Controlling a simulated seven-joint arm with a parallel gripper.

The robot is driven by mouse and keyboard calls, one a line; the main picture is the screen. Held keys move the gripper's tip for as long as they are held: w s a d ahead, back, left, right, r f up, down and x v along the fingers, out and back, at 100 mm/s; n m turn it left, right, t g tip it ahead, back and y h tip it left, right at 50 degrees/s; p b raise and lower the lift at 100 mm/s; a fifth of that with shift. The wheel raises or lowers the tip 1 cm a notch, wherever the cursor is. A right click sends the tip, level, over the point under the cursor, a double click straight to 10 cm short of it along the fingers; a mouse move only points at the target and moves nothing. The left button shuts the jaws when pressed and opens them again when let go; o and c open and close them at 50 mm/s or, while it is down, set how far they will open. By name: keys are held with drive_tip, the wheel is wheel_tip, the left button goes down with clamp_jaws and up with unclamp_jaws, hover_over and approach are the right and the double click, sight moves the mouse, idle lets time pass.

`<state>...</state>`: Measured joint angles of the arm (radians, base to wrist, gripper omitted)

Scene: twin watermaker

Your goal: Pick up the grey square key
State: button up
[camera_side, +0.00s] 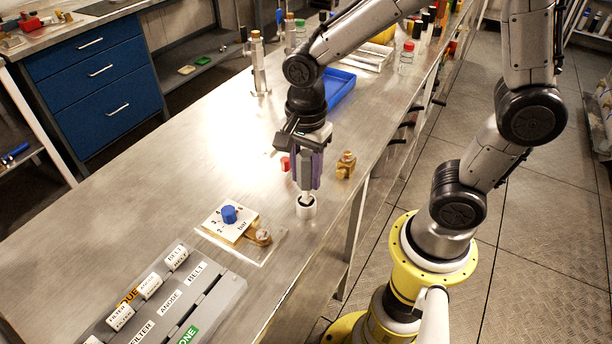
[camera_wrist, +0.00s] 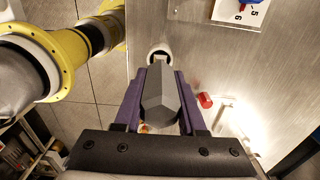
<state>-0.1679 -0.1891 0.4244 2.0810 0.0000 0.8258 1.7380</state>
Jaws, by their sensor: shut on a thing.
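The grey key (camera_wrist: 160,105) is between the two purple fingers of my gripper (camera_wrist: 160,76) in the wrist view, and the fingers are shut on it. In the side view my gripper (camera_side: 309,183) points straight down over the bench near its right edge. A small round white holder (camera_side: 306,209) is directly below the fingers. It also shows past the key's far end in the wrist view (camera_wrist: 159,53). The key's lower tip is at the holder's mouth; I cannot tell whether it is inside or just above.
A gauge block with a blue knob (camera_side: 229,214) lies to the left, and a labelled grey rack (camera_side: 205,300) at the front. A brass fitting (camera_side: 346,165) and a red piece (camera_side: 285,163) are close to the gripper. A blue tray (camera_side: 340,86) is behind.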

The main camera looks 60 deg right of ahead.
clamp_jaws()
drive_tip(key=shift+r, duration=0.15)
drive_tip(key=shift+r, duration=0.65)
drive_tip(key=s+d+r, duration=0.2)
drive_tip(key=s+r, duration=0.9)
drive_tip(key=s, duration=0.2)
drive_tip(key=shift+s+d+r, duration=0.2)
drive_tip(key=shift+s, duration=0.2)
drive_tip(key=shift+o, duration=2)
unclamp_jaws()
clamp_jaws()
